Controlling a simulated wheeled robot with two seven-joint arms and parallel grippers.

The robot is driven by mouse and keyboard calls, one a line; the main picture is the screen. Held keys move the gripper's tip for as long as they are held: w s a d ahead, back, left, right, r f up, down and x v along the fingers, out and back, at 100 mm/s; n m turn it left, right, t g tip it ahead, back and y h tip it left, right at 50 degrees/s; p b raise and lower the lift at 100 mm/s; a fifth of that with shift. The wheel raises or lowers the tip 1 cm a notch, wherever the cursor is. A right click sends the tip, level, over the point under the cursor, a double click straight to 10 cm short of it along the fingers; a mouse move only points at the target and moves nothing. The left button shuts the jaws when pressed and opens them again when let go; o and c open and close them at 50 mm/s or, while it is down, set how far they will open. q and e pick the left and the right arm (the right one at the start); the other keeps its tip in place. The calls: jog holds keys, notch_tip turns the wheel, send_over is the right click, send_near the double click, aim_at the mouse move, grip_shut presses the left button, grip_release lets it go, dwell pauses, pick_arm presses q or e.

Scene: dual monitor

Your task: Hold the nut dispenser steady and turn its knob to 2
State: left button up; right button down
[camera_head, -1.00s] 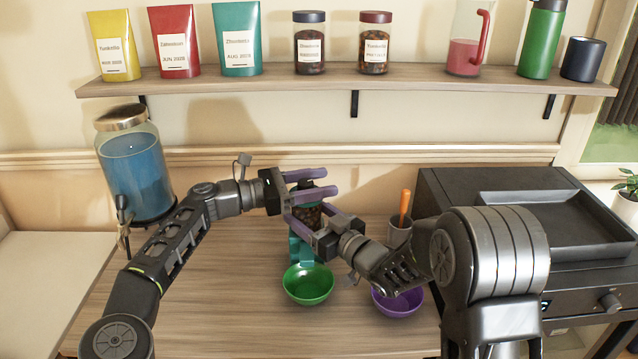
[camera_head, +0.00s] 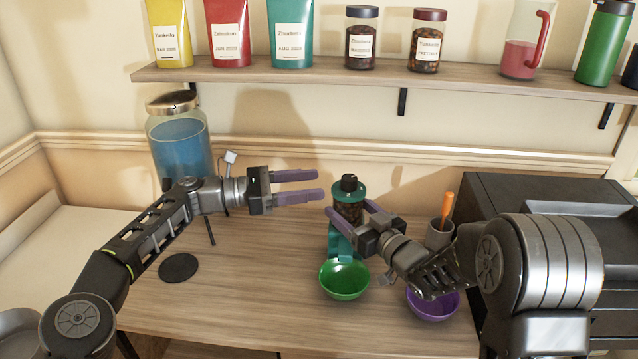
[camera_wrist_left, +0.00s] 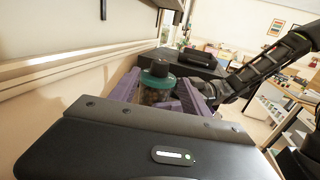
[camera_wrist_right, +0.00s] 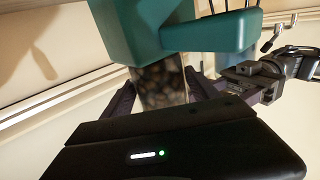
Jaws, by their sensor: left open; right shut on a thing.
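The nut dispenser (camera_head: 349,210) stands upright on the table, with a teal lid, a black knob (camera_head: 349,183) on top, a clear body of brown nuts and a teal base. My right gripper (camera_head: 350,209) is shut on its body; the right wrist view shows the nuts (camera_wrist_right: 162,85) between the fingers. My left gripper (camera_head: 321,185) is open and empty, just left of the lid and knob, pointing at them. In the left wrist view the knob (camera_wrist_left: 158,68) and lid appear ahead, between the open fingers. The knob's setting is too small to read.
A green bowl (camera_head: 344,280) sits in front of the dispenser, and a purple bowl (camera_head: 433,305) is to its right. A grey cup (camera_head: 438,233) and black machine (camera_head: 490,195) stand right. A blue-filled jar (camera_head: 182,150) stands left.

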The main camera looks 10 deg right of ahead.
dwell(0.3)
pick_arm(q)
jog(key=m+t+y, duration=0.6)
jog(key=m+t, duration=0.7)
jog(key=m, duration=1.3)
send_near(353, 175)
jog(key=shift+a+f, duration=0.15)
jog(key=shift+a, duration=0.05)
jog(key=x, duration=1.2)
